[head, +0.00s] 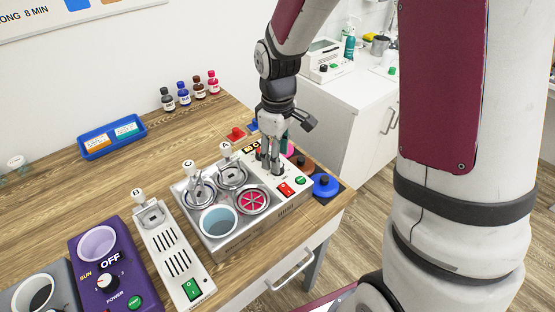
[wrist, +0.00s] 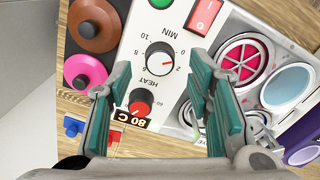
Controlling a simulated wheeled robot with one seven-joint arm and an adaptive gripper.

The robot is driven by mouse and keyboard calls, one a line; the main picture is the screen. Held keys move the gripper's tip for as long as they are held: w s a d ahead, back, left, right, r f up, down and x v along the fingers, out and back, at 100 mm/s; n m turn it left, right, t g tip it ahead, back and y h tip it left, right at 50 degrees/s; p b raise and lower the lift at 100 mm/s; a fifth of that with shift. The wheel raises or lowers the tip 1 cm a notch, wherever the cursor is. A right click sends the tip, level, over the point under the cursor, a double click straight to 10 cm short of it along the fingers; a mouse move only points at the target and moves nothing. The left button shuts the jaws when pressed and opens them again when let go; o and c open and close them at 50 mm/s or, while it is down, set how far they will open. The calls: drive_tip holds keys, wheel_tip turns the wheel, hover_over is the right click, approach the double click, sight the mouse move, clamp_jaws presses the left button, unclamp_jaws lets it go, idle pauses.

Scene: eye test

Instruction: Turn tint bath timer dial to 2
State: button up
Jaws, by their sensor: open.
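The tint bath (head: 213,246) is a grey unit with round wells and a white control panel at its right end. My gripper (head: 270,165) points down over the panel. In the wrist view its teal fingers (wrist: 160,72) are open on either side of the dial, apart from it. The gripper hides the dial in the head view.
A red heat knob (wrist: 140,103) and an 80 C display (wrist: 133,120) lie close to the dial. Red (wrist: 203,17) and green (wrist: 163,3) buttons are nearby. Pink (wrist: 86,71) and brown (wrist: 95,25) round knobbed items stand beside the panel. A purple unit (head: 117,262) stands left.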

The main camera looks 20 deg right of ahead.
drive_tip(key=shift+f, duration=1.25)
drive_tip(key=shift+c, duration=0.5)
clamp_jaws()
drive_tip(key=shift+m, duration=0.3)
drive_tip(key=m, duration=0.4)
drive_tip(key=shift+m+p, duration=0.6)
drive_tip(key=shift+m, duration=1.9)
